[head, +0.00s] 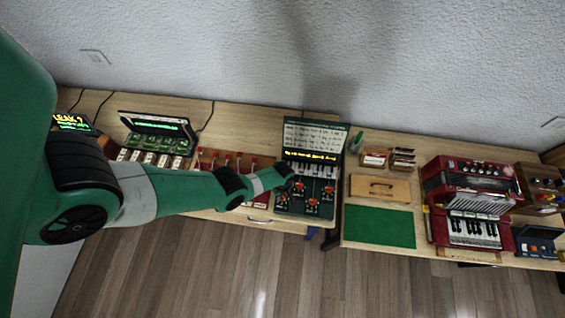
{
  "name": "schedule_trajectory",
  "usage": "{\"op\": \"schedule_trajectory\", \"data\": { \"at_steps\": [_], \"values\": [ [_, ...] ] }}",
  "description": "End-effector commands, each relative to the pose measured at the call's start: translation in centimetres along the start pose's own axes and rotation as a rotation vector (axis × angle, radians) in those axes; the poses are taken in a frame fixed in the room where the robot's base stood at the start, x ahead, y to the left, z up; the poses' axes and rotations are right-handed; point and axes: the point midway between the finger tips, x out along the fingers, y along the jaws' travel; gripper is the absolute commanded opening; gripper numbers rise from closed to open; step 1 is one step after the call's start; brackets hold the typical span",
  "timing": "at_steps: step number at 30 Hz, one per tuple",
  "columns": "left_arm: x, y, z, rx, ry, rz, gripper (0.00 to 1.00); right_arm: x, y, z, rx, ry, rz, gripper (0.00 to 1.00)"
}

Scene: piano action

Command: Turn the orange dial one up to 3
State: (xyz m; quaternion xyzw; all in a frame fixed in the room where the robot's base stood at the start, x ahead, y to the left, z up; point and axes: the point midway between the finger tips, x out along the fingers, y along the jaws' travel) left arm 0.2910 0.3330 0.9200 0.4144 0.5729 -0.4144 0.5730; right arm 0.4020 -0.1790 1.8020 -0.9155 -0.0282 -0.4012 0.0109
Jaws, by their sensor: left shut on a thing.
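A dark green device (283,208) with a small keyboard, a lit yellow text line and a raised lid (315,136) stands at the middle of the bench. Several small orange dials (329,190) sit on its front panel; their numbers are too small to read. My left gripper (287,174) is over the left part of this panel, at its upper row. It is shut on what appears to be an orange dial, which the gripper and wrist hide. My right gripper is not in view.
Left of the device are a row of red-topped levers (227,161) and a green unit with a screen (158,128). To the right are a green mat (379,226), a wooden box (380,188) and a red accordion (470,188). The mat is clear.

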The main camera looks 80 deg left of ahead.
Motion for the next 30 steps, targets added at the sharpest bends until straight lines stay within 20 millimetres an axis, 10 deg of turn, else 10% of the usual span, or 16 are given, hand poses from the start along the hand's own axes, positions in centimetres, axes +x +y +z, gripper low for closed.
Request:
{"op": "schedule_trajectory", "data": {
  "at_steps": [20, 21, 26, 30],
  "values": [
    [0.15, -0.06, -0.03, -0.070, 0.001, 0.001, 0.00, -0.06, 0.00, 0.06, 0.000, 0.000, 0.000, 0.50],
    [0.15, -0.05, -0.03, -0.070, 0.001, 0.001, 0.43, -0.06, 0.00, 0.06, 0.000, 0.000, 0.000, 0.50],
    [0.10, -0.04, -0.02, -0.069, 0.001, 0.001, 0.69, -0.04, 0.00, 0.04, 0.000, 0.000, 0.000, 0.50],
    [0.06, -0.02, -0.01, -0.069, 0.000, 0.000, 0.69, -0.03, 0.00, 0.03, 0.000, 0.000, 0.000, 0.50]
  ]
}}
